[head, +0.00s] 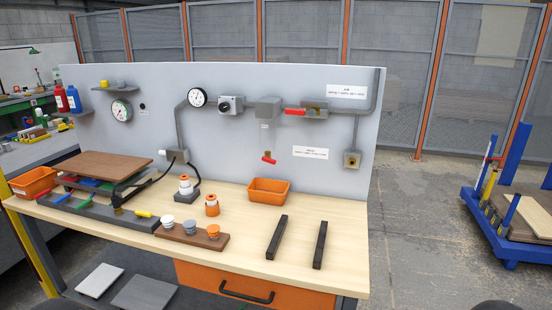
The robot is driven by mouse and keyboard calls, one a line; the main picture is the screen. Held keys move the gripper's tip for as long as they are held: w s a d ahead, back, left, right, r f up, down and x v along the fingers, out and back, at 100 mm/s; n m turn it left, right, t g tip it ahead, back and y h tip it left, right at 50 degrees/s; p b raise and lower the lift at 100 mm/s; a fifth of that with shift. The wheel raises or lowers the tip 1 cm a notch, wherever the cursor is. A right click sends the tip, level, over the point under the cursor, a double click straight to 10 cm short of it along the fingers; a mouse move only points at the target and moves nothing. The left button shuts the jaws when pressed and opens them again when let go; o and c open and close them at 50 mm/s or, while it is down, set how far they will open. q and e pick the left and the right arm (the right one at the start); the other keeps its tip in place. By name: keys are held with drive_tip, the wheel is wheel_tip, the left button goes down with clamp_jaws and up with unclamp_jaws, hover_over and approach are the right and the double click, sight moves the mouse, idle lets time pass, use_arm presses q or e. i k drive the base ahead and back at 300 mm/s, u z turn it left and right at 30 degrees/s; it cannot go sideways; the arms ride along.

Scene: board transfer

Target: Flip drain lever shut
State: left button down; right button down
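A small red lever (269,159) sits at the bottom of the clear-looking bowl (265,137) under the grey filter body (267,110); it looks like the drain lever and lies slanted, down to the right. It is too small to tell whether it is open or shut. A second red lever (295,112) lies roughly level along the pipe valve (313,109) to the right of the filter body. Neither of my grippers shows in the head view, and nothing touches either lever.
The wooden bench top (340,205) lies below the grey panel (230,150). An orange bin (269,191) stands beneath the drain lever. Two black bars (277,237) (320,245) lie at the right. A wooden block with round knobs (192,236) is at front centre.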

sight(264, 159)
drive_tip(key=z, duration=0.15)
drive_tip(key=i, duration=0.9)
drive_tip(key=u, duration=1.3)
